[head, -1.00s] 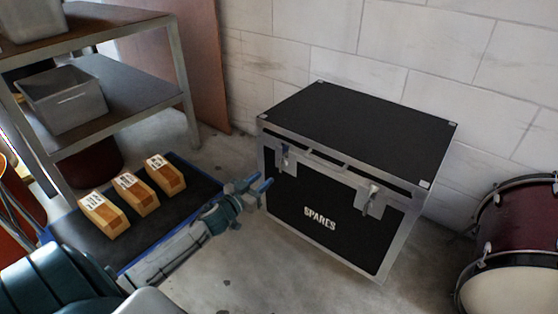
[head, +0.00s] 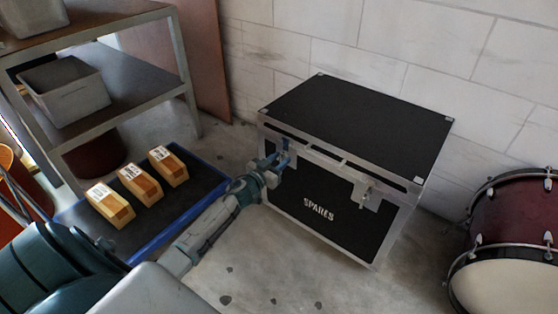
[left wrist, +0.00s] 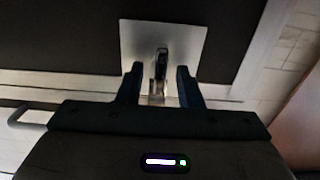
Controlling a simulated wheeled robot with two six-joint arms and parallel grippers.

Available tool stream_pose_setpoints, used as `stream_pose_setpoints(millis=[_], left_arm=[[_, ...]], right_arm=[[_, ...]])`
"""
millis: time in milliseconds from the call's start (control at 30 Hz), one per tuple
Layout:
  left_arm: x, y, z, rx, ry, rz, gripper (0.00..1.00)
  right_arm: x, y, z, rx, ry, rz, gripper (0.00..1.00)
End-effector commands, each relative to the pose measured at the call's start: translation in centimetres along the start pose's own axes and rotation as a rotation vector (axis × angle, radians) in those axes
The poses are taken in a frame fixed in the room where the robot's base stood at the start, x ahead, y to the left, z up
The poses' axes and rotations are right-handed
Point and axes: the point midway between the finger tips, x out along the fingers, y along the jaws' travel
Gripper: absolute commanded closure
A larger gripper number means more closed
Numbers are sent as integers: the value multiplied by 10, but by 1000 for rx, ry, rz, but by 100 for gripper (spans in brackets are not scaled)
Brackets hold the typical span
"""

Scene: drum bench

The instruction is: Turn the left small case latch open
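The black case (head: 350,120) with silver edges and the word SPARES on its front stands on the floor by the wall. My left gripper (head: 276,162) is at the left latch on the case front and partly hides it. In the left wrist view the left latch (left wrist: 161,62) is a narrow lever on a pale plate (left wrist: 190,42). The two fingers of my left gripper (left wrist: 160,88) are open, one on each side of the lever, with gaps visible. The right latch (head: 366,192) hangs on the case front, clear of my gripper. My right gripper is not in view.
A blue-edged dark platform (head: 150,222) with several tan boxes (head: 140,181) is left of my left arm. A metal shelf (head: 130,75) with grey bins stands behind it. A red drum (head: 515,215) stands at the right. Floor before the case is clear.

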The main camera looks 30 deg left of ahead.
Motion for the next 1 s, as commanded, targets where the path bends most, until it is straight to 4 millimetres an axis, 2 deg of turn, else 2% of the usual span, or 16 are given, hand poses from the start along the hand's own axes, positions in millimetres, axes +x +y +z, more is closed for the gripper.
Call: stream_pose_setpoints(millis=[67, 200, 233, 667, 1000], left_arm=[[0, 0, 0, 0, 0, 0, 71], [0, 0, 0, 0, 0, 0, 99], [0, 0, 0, 0, 0, 0, 100], [0, 0, 0, 83, 0, 0, 100], [0, 2, 0, 354, 0, 0, 100]], right_arm=[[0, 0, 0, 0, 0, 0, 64], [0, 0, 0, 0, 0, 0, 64], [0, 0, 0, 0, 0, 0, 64], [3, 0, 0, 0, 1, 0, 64], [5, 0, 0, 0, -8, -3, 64]])
